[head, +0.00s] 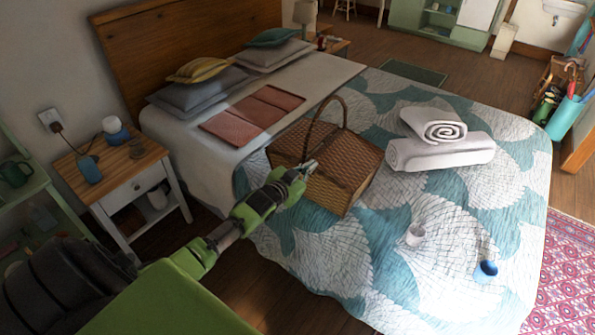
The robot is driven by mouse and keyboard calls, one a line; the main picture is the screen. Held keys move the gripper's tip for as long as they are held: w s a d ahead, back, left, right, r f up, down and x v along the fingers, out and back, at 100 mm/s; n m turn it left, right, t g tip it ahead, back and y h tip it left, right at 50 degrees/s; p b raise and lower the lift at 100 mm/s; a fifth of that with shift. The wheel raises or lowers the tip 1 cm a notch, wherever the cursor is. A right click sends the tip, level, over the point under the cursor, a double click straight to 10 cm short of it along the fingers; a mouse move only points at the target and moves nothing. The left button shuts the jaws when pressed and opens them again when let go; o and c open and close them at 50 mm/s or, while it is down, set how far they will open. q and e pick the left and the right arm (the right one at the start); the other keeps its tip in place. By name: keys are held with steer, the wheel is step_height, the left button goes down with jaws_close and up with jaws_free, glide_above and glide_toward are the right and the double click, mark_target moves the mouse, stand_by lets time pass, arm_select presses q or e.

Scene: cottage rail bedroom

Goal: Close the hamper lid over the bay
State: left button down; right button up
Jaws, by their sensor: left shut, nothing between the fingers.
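The wicker hamper (335,190) stands on the bed, with a tall arched handle (321,112) over its middle. Its right lid (348,153) lies over the right half. The left half (287,145) shows a woven surface that also looks covered, though the arm's end is close in front of it. My left gripper (310,168) is shut and empty at the hamper's near side, by the foot of the handle. I cannot tell whether it touches the wicker. My right gripper is not in view.
Rolled and folded white towels (440,150) lie right of the hamper. A folded pink cloth (252,112) lies behind. A nightstand (125,180) stands at left.

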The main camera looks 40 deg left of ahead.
arm_select(q)
steer(key=r+v, duration=0.2)
steer(key=v, duration=0.8)
steer(key=shift+d+r+b, duration=0.2)
steer(key=shift+r+b, duration=0.05)
steer(key=shift+b, duration=0.15)
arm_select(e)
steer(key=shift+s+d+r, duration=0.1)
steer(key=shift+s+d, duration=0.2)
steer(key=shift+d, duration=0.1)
